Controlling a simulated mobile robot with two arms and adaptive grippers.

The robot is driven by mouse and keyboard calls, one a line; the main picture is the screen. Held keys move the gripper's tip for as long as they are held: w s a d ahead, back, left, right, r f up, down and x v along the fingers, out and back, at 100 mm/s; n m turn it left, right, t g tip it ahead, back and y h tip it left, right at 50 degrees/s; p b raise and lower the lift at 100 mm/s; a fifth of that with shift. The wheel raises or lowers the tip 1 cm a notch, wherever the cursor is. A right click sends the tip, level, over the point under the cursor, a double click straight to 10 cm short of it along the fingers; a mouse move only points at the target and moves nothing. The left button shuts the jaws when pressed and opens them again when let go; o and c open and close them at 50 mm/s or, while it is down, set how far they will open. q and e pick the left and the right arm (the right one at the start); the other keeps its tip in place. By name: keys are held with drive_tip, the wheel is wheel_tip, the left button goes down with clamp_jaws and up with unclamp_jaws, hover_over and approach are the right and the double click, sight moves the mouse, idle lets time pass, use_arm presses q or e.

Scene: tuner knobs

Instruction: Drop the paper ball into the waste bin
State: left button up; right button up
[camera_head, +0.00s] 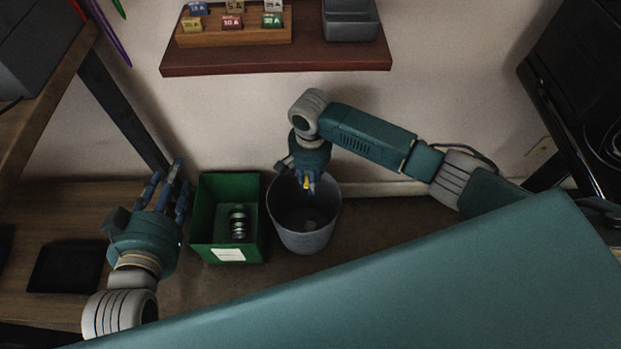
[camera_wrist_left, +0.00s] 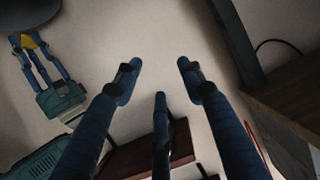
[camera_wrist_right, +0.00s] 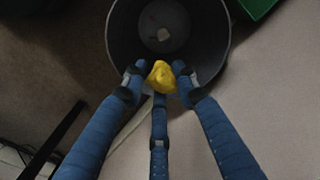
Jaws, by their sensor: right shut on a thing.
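A crumpled yellow paper ball (camera_wrist_right: 160,76) is pinched between the fingertips of my right gripper (camera_wrist_right: 160,80). In the head view the ball (camera_head: 306,184) is a small yellow spot below my right gripper (camera_head: 307,180), over the back part of the grey waste bin (camera_head: 310,240). In the right wrist view the bin (camera_wrist_right: 222,52) opens beyond the ball, with a small pale lump at its bottom. My left gripper (camera_head: 168,190) is open and empty, left of the green box. Its fingers also show spread in the left wrist view (camera_wrist_left: 158,80).
A green box (camera_head: 215,247) with a metal coil (camera_head: 238,222) in it stands just left of the bin. A wall shelf (camera_head: 350,58) with a rack of small colored blocks (camera_head: 235,35) is above. A dark tray (camera_head: 66,268) lies at left.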

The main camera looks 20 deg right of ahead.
drive_tip(key=shift+f+b, duration=0.5)
drive_tip(key=shift+b, duration=0.05)
use_arm(q)
wheel_tip(320, 180, up, 12)
drive_tip(key=w+d+t+h+b, duration=0.1)
drive_tip(key=w+d+t+h, duration=0.1)
drive_tip(key=t, duration=0.4)
use_arm(e)
drive_tip(key=shift+f, duration=0.45)
drive_tip(key=shift+f+b, duration=0.85)
drive_tip(key=shift+b, duration=0.35)
use_arm(q)
drive_tip(key=s+r+t+h, duration=0.2)
drive_tip(key=s+r+t, duration=0.5)
drive_tip(key=r, duration=0.5)
drive_tip(key=shift+s+a+h, duration=0.2)
drive_tip(key=shift+h, duration=0.1)
drive_tip(key=shift+r, duration=0.1)
use_arm(e)
drive_tip(key=o, duration=0.8)
drive_tip(key=shift+c, duration=0.2)
wheel_tip(320, 180, up, 12)
drive_tip(key=shift+f, duration=0.1)
